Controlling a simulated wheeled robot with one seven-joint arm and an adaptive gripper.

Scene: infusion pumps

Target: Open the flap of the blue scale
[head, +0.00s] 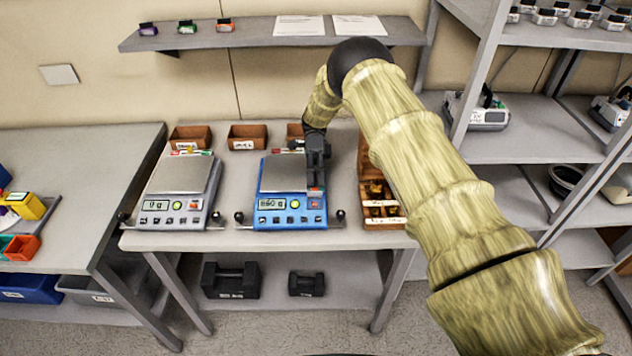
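The blue scale (290,221) stands on the middle table, its front panel with a lit display and buttons facing me. Its display shows a non-zero reading, too small to read surely. Its grey weighing plate (279,175) is partly covered by my gripper. My dark gripper (316,184) points down over the right side of the scale, close to or touching it. A small red and blue piece (315,192) shows at the fingertips; I cannot tell whether it is held or part of the scale. The flap cannot be made out, and the finger opening is hidden.
A grey scale (171,205) reading 0 g stands to the left. Small brown bins (247,137) line the back of the table. A wooden box (383,210) with weights stands close right of the blue scale. Black weights (231,280) lie on the lower shelf.

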